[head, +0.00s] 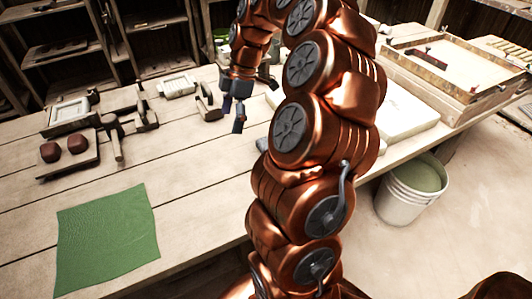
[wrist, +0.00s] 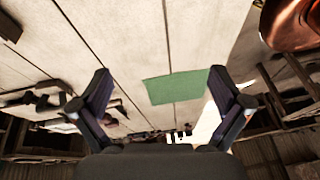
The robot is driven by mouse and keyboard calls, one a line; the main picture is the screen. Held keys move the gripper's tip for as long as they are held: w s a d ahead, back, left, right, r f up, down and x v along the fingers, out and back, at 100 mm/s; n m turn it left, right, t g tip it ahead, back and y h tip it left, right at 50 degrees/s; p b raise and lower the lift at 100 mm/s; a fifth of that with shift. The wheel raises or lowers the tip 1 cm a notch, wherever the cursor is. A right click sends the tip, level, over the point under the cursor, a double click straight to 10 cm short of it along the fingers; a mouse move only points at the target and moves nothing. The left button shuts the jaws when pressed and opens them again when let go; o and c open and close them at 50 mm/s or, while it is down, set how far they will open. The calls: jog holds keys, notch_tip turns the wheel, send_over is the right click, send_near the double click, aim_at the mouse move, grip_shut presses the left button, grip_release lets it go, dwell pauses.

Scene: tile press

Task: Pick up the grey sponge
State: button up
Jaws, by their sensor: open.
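My gripper (head: 238,118) hangs above the wooden table (head: 190,150), near its middle, in the head view. In the wrist view my gripper (wrist: 160,72) has its two fingers wide apart with nothing between them. A small grey piece (head: 262,144), which may be the grey sponge, shows at the left edge of my arm in the head view. Most of it is hidden behind the arm, so I cannot be sure what it is. I cannot make out a sponge in the wrist view.
A green cloth (head: 108,238) lies flat at the table's front left; it also shows in the wrist view (wrist: 174,87). Wooden tools and two reddish-brown lumps (head: 64,147) stand at the left. A white slab (head: 405,118) lies right of my arm. A bucket (head: 412,190) stands beyond the table edge.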

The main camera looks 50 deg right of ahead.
jog(key=n+t+b, duration=0.1)
jog(key=n+b, duration=0.1)
jog(key=b, duration=0.1)
send_near(266, 143)
notch_tip(266, 143, down, 3)
jog(key=shift+a+p+x, duration=0.2)
jog(key=shift+p+x, duration=0.15)
jog(key=shift+x, duration=1.5)
jog(key=shift+a+p+x, duration=0.25)
jog(key=shift+p+x, duration=0.05)
jog(key=shift+x, duration=1.55)
jog(key=shift+w+r, duration=0.2)
jog(key=c, duration=1)
